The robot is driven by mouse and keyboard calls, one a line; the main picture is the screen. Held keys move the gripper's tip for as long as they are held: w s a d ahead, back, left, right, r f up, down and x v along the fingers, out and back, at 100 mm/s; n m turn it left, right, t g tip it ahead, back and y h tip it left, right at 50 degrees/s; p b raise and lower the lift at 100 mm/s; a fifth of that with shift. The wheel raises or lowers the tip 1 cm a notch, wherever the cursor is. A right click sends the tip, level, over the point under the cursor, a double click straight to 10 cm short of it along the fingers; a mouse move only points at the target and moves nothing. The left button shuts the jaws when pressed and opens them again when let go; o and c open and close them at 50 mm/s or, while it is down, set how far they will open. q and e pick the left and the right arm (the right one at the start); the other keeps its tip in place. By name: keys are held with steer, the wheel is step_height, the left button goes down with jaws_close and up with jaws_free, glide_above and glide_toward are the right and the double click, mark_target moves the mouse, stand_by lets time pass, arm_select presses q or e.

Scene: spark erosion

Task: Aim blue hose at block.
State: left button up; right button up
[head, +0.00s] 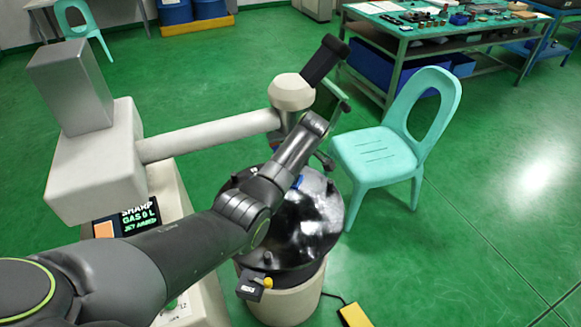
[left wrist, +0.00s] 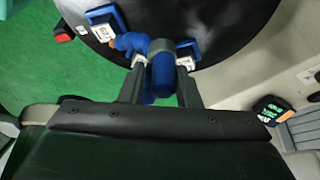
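A blue hose (left wrist: 162,72) with an orange-tipped nozzle (left wrist: 112,42) shows in the left wrist view over the round black tank top. The nozzle points left in that view. My left gripper (left wrist: 162,62) has one finger on each side of the hose, close against it, and looks shut on it. In the head view my left arm reaches over the tank (head: 318,215) and hides most of the gripper and hose. I cannot make out the block in either view. My right gripper is not in view.
A turquoise chair (head: 375,155) stands right of the tank. Open green floor lies further right.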

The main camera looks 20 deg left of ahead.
arm_select(q)
steer(key=shift+o, duration=1.1)
steer(key=shift+s+a, duration=0.15)
steer(key=shift+a, duration=0.1)
steer(key=shift+d, duration=0.1)
steer(key=shift+d+r, duration=0.3)
steer(key=shift+r, duration=0.1)
steer(key=p+v, duration=0.2)
steer(key=v, duration=1.4)
steer(key=shift+a+r+p, duration=0.25)
steer(key=shift+r+p, duration=0.1)
steer(key=shift+p, duration=0.05)
steer(key=shift+s+f, duration=0.1)
